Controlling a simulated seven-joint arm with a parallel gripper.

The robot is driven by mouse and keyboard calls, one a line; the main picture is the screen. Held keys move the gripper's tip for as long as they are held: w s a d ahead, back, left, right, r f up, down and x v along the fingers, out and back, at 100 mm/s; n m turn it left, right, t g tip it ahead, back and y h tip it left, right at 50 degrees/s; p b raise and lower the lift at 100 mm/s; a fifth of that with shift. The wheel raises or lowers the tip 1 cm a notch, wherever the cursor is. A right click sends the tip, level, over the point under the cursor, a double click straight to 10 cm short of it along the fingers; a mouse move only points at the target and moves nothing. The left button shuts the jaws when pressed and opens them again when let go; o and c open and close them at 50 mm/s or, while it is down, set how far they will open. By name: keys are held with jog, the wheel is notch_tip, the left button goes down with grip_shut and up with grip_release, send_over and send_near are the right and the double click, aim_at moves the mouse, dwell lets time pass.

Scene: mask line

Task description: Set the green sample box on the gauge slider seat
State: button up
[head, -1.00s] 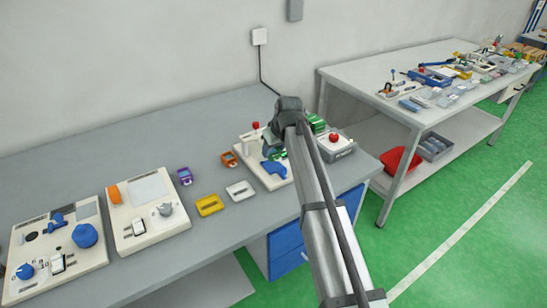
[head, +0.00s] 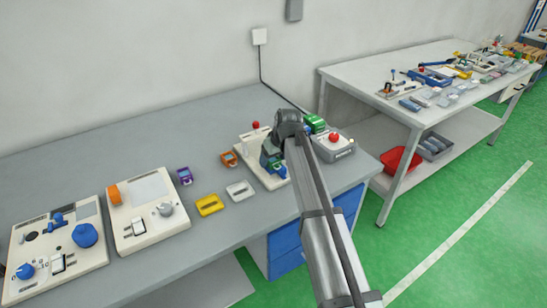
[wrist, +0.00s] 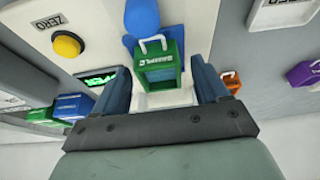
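The green sample box (wrist: 160,68), with a white handle and a label, sits between the two blue fingers of my gripper (wrist: 161,82) in the wrist view. A blue round knob and blue slider part (wrist: 142,18) show right behind the box. In the head view my gripper (head: 270,152) is low over the white gauge (head: 272,183), and the blue slider part (head: 280,170) is partly covered. Whether the box touches the seat cannot be told.
A yellow button (wrist: 67,45) and a lit green display (wrist: 97,77) lie left in the wrist view. Orange (head: 229,159), purple (head: 184,176), yellow (head: 210,205) and white (head: 240,190) small items lie left of the gauge. A red-knobbed grey case (head: 335,145) stands right.

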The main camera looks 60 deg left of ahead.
jog(key=v, duration=1.2)
jog(key=shift+r, duration=0.15)
dwell(0.5)
